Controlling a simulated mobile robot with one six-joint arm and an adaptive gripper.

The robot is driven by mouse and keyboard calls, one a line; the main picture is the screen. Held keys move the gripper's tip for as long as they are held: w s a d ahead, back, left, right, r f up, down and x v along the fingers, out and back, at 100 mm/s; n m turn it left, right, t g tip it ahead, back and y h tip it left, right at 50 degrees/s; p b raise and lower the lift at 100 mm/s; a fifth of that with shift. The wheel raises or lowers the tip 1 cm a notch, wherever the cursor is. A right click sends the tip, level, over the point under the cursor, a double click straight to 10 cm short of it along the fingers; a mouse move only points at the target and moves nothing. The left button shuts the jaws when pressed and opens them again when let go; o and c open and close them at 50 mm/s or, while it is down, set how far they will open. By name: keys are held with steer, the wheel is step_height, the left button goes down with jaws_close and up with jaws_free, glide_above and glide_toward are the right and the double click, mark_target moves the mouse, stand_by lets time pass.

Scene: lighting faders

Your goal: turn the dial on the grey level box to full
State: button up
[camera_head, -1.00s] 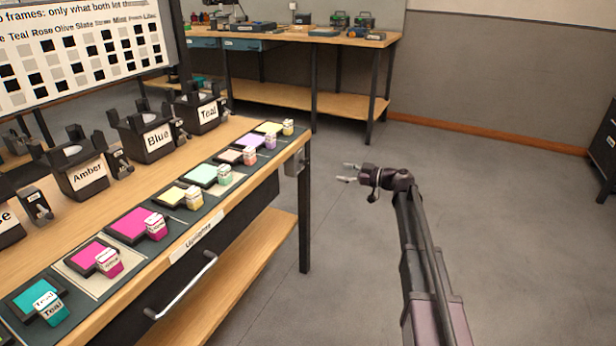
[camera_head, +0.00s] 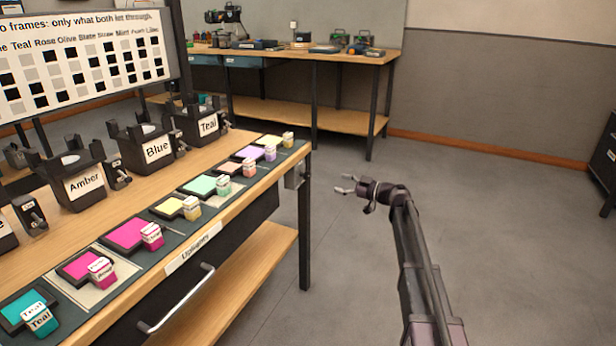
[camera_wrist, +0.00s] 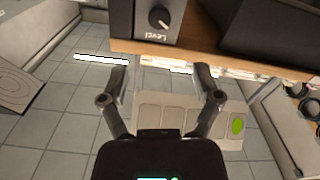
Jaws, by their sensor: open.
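The grey level box (camera_wrist: 158,36) is at the top of the wrist view, its "Level" label upside down in that picture. Its round black dial (camera_wrist: 159,18) has a white mark pointing to the lower right in that picture. In the head view a small grey box (camera_head: 294,176), which looks like the same one, hangs under the near table's right corner; its dial face is hidden there. My gripper (camera_head: 346,184) is open and empty, to the right of that box and apart from it. In the wrist view the open fingers (camera_wrist: 160,70) are below the box, not touching it.
The near table (camera_head: 232,212) carries labelled lamp holders and several coloured filter frames and blocks. A drawer handle (camera_head: 180,302) sticks out from its front. A far workbench (camera_head: 290,110) stands at the back. The floor to the right is clear.

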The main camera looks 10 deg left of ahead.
mark_target(309, 176)
steer(key=x, duration=1.2)
steer(key=shift+w+a, duration=0.1)
steer(key=shift+a, duration=0.2)
jaws_close()
steer(key=shift+d, duration=0.15)
